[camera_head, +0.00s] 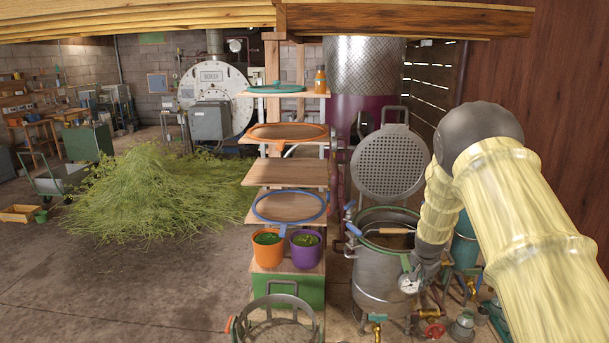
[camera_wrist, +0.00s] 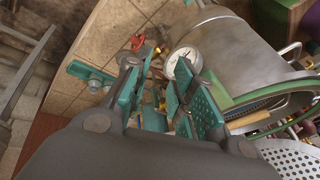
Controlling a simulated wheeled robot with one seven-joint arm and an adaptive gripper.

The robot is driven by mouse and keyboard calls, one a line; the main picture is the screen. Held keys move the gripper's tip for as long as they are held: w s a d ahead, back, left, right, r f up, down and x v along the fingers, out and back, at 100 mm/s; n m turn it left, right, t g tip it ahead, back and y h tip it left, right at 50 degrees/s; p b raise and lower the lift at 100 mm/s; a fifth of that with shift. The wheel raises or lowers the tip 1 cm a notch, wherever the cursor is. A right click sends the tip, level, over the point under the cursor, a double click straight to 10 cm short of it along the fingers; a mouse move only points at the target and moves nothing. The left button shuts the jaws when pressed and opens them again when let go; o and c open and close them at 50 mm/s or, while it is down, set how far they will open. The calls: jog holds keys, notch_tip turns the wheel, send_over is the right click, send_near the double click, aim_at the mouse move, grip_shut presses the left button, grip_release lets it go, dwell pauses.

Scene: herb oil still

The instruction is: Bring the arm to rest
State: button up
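My arm (camera_head: 520,220) comes in from the right in the head view, bends at a dark elbow and reaches down beside the metal still pot (camera_head: 378,280). In the head view the gripper's fingers are mostly hidden or too small to make out. In the wrist view my gripper (camera_wrist: 158,88) shows teal fingers with a gap between them, and I see nothing held. The fingers point toward the floor side of the pot, near its round white gauge (camera_wrist: 184,62). I cannot tell whether a finger touches the pot.
The pot's perforated lid (camera_head: 391,162) stands raised behind it. A wooden shelf stack (camera_head: 287,175) with sieves stands left of the pot, with orange (camera_head: 267,249) and purple (camera_head: 306,250) buckets below. Valves and pipes crowd the pot's foot. A herb heap (camera_head: 150,195) lies on the left floor.

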jog(key=s+a+f+n+g, duration=0.1)
jog(key=s+a+f+n, duration=0.2)
jog(key=s+f, duration=0.9)
jog(key=s+a+f+n+g, duration=0.1)
jog(key=s+a+f+n, duration=0.15)
jog(key=s+f, duration=0.95)
jog(key=s+a+n+g+y, duration=0.1)
jog(key=s+a+n, duration=0.15)
jog(key=s, duration=1.05)
jog(key=s+a+r+n+g, duration=0.15)
jog(key=s+a, duration=0.25)
jog(key=s, duration=0.9)
jog(key=s+a+f+n+y, duration=0.1)
jog(key=s+a+n, duration=0.25)
jog(key=s, duration=0.95)
notch_tip(320, 180, down, 15)
jog(key=b, duration=1.5)
jog(key=shift+w+m, duration=0.2)
jog(key=shift+m, duration=0.2)
